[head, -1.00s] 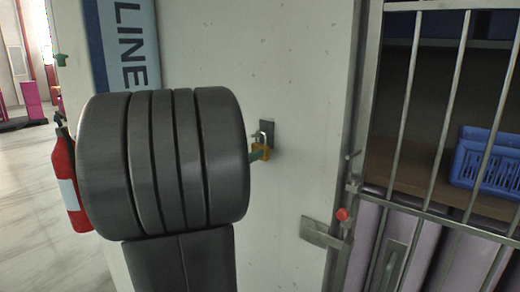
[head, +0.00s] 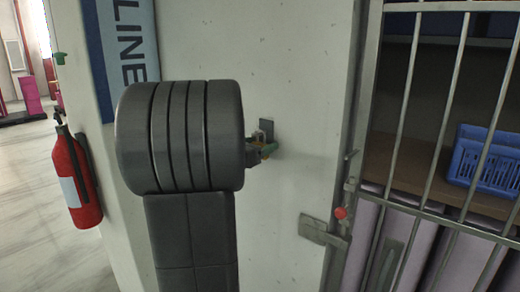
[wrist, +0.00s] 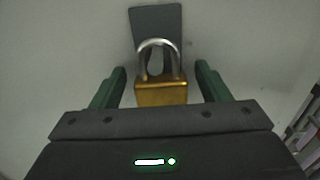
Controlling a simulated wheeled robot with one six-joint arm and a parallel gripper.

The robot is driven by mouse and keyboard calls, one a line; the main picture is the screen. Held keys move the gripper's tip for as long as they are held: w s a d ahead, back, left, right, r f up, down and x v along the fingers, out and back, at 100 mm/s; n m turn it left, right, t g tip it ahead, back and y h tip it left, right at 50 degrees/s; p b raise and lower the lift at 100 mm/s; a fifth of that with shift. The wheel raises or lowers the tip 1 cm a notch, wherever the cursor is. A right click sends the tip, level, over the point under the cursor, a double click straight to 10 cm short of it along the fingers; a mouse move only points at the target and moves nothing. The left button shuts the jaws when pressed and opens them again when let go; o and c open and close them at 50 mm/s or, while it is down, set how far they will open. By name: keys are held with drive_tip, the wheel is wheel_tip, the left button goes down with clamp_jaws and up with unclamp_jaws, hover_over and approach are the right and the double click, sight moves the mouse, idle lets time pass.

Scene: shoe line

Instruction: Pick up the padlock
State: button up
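The padlock (wrist: 161,93) has a brass body and a silver shackle. In the wrist view it hangs upright at a dark plate (wrist: 157,22) on the pale wall. My gripper (wrist: 161,82) is open, with one green finger on each side of the brass body and a gap on both sides. In the head view the padlock (head: 264,140) is small and partly hidden by my gripper (head: 270,150) and my dark arm. How the shackle is held at the plate is not clear.
A barred gate (head: 445,120) with a latch (head: 322,232) stands to the right, with a blue basket (head: 484,164) on a shelf behind it. A red fire extinguisher (head: 76,180) is at the left. The wall around the padlock is bare.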

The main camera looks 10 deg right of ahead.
drive_tip(key=c, duration=1)
drive_tip(key=shift+r, duration=0.1)
drive_tip(key=shift+r, duration=0.45)
drive_tip(key=b+v, duration=0.3)
drive_tip(key=v, duration=1.5)
drive_tip(key=shift+r, duration=0.15)
